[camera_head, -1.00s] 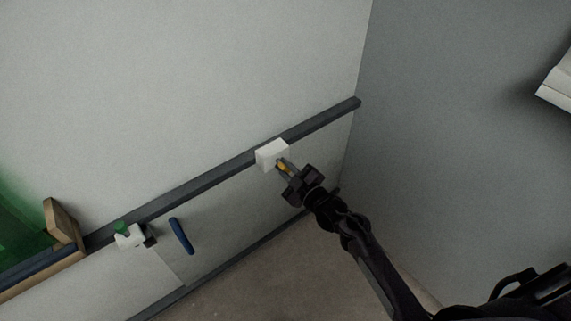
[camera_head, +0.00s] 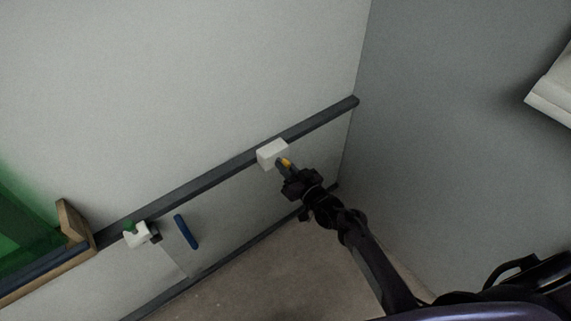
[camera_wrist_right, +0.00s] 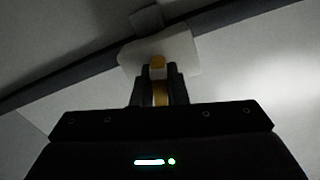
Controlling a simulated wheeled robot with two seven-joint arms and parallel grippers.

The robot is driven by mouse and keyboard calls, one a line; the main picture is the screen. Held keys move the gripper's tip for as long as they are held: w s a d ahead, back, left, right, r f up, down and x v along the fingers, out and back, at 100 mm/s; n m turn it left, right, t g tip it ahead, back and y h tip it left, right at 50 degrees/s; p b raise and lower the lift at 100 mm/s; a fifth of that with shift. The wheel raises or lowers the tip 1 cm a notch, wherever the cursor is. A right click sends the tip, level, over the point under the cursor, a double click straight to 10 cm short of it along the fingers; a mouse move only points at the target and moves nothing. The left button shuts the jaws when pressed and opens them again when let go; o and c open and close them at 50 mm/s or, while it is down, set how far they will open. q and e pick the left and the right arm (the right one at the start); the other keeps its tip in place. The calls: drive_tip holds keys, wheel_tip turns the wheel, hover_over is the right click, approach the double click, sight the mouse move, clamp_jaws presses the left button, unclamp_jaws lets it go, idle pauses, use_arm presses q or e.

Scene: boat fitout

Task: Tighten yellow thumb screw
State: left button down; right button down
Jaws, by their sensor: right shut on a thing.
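The yellow thumb screw (camera_head: 286,161) sits at the front of a white block (camera_head: 271,153) mounted on the dark rail. My right gripper (camera_head: 284,167) is shut on the screw, reaching up from the lower right. In the right wrist view the yellow screw (camera_wrist_right: 157,64) shows between the two dark fingers (camera_wrist_right: 158,88), with the white block (camera_wrist_right: 182,52) just beyond them. The fingers hide part of the screw, and I cannot tell how far it is turned in. My left gripper is not in view.
The dark rail (camera_head: 205,182) runs along the pale wall. To the left are a white fitting (camera_head: 138,237) with a green knob (camera_head: 129,227), a blue handle (camera_head: 186,232) and a wooden-edged green box (camera_head: 72,228). A grey wall (camera_head: 455,140) stands at the right.

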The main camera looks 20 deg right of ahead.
drive_tip(key=m+p, duration=0.1)
drive_tip(key=m, duration=0.2)
drive_tip(key=shift+m, duration=0.4)
drive_tip(key=m+p, duration=0.1)
drive_tip(key=m, duration=0.3)
drive_tip(key=shift+m+p, duration=0.45)
drive_tip(key=shift+m, duration=0.65)
drive_tip(key=shift+m+p, duration=0.3)
drive_tip(key=shift+m, duration=0.9)
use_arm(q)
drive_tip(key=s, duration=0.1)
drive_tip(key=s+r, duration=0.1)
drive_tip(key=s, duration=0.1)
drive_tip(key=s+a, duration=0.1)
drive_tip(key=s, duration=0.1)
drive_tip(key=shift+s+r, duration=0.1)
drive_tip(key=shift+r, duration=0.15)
use_arm(e)
drive_tip(key=shift+m, duration=0.3)
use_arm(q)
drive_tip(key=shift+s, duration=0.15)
use_arm(e)
drive_tip(key=c, duration=1.4)
unclamp_jaws()
drive_tip(key=shift+c, duration=0.2)
